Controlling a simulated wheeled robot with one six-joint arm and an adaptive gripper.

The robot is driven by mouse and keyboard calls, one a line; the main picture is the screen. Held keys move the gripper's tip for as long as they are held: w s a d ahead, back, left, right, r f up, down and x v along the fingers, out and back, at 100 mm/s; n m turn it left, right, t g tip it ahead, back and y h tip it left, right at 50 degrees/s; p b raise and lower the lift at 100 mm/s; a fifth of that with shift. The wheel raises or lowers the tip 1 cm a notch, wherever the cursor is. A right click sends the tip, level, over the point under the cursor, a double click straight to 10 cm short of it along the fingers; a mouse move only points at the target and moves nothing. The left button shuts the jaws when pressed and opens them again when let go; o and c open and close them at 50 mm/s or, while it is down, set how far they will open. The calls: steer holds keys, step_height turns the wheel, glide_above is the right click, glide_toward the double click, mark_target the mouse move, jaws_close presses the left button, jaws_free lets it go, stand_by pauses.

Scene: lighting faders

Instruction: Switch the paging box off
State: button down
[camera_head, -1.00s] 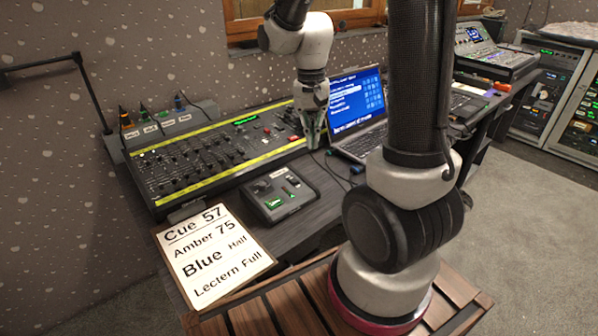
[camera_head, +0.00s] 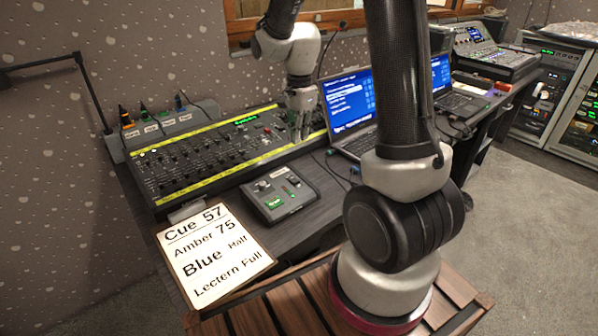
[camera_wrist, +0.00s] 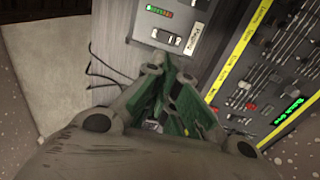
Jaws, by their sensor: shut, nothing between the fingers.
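The paging box (camera_head: 290,207) is a small grey box on the desk, in front of the long fader board (camera_head: 190,165). A green lit patch shows on its front left part. I cannot tell the switch's position. My gripper (camera_head: 300,136) is shut and empty, above the right part of the fader board, behind and apart from the box. The wrist view shows its green-padded fingers (camera_wrist: 178,80) just below the box.
A laptop (camera_head: 350,105) with a blue screen stands right of the gripper. Dark cables lie between it and the box. A printed cue sheet (camera_head: 215,255) lies at the front left. A row of small labelled units (camera_head: 160,125) stands behind the board.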

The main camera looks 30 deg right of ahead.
mark_target(296, 178)
step_height(296, 178, down, 13)
steer(key=shift+f, duration=0.15)
stand_by(0.4)
steer(key=shift+s+f, duration=0.15)
steer(key=shift+f, duration=0.15)
steer(key=shift+w+a+r, duration=0.15)
steer(key=shift+w, duration=0.65)
steer(key=shift+r, duration=0.1)
